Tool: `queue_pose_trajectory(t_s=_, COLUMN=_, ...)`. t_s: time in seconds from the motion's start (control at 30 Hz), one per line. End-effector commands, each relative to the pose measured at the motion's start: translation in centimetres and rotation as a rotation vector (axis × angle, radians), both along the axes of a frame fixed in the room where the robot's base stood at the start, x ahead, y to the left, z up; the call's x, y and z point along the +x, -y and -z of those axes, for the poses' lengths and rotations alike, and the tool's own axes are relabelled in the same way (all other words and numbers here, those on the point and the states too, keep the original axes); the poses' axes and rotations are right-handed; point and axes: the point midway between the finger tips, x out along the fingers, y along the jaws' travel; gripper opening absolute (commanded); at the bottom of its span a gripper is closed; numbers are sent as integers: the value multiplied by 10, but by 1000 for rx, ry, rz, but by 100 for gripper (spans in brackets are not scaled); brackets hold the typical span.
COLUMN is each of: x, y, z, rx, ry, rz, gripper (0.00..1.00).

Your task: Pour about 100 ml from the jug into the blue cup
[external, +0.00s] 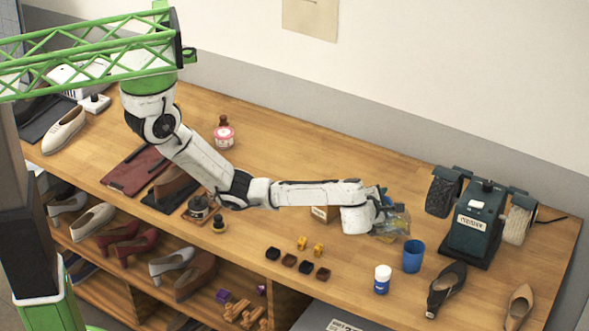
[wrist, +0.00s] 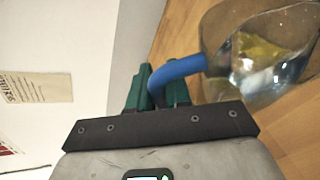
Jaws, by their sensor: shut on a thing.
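My gripper (wrist: 157,88) is shut on the blue handle of the clear jug (wrist: 215,30). In the wrist view the jug lies sideways in the picture with clear liquid inside. In the external view the jug (external: 393,224) is held at the end of my arm, just left of the blue cup and above the table. It looks tilted toward the cup there; whether liquid is leaving it cannot be seen. The blue cup (external: 413,257) stands upright on the table, and its inside is mostly hidden. The cup does not show in the wrist view.
A dark green grinding machine (external: 473,228) is behind to the right. A black shoe (external: 446,288) and a beige shoe (external: 519,306) lie at the front right. Small dark and yellow blocks (external: 318,249) lie left.

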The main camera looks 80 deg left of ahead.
Motion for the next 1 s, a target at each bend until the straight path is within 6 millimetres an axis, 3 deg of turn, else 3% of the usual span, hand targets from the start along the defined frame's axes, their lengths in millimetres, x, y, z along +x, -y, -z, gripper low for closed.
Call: queue_pose_trajectory(t_s=1.0, x=3, y=4, z=-8, rx=49, ry=-33, rz=1, gripper=0)
